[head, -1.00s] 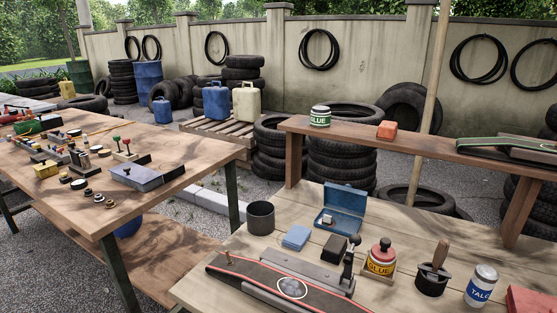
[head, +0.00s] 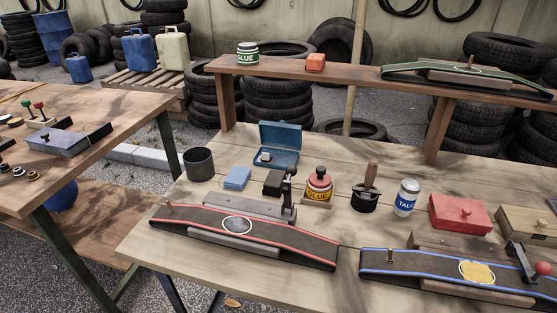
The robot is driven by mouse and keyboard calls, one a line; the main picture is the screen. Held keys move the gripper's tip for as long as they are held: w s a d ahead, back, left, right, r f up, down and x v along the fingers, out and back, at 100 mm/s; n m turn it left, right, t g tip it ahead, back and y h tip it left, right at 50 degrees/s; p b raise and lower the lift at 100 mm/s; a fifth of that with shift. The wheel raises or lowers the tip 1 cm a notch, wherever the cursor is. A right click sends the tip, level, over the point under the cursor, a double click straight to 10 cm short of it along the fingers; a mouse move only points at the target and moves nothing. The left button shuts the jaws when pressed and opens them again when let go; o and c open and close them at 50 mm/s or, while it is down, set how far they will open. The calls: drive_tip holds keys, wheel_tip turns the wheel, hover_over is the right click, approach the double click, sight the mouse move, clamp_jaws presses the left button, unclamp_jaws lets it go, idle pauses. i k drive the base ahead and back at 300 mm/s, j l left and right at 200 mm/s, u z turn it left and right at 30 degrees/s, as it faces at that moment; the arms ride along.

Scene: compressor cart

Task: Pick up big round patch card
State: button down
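I cannot make out a card that is clearly the big round patch card. The box holds a small pale item (head: 265,157), too small to identify. A red-edged dark strip (head: 185,219) on a stand bears a grey round spot with a white ring (head: 237,225). A blue-edged strip (head: 415,266) bears a yellow round spot (head: 477,272). My gripper is not in view.
A grey cup (head: 199,164), red glue pot (head: 318,187), dark pot with wooden handle (head: 366,190), talc can (head: 406,197) and red box (head: 459,214) stand on the bench. A raised shelf (head: 340,75) runs behind. A second table (head: 110,105) is at left.

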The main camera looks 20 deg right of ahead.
sight(266, 158)
drive_tip(key=i+j+z, duration=0.1)
drive_tip(key=j, duration=0.4)
drive_tip(key=i+j+z, duration=0.15)
drive_tip(key=j, duration=0.3)
drive_tip(key=i+j+z, duration=0.1)
drive_tip(key=j, duration=0.45)
drive_tip(key=i+j+z, duration=0.15)
drive_tip(key=j, duration=0.35)
drive_tip(key=i+j+z, duration=0.1)
drive_tip(key=j, duration=0.45)
drive_tip(key=i+l, duration=0.15)
drive_tip(key=l, duration=0.2)
drive_tip(key=i+l, duration=0.1)
drive_tip(key=l, duration=0.2)
drive_tip(key=i+l, duration=0.15)
drive_tip(key=l, duration=0.2)
drive_tip(key=i+l, duration=0.1)
drive_tip(key=l, duration=0.25)
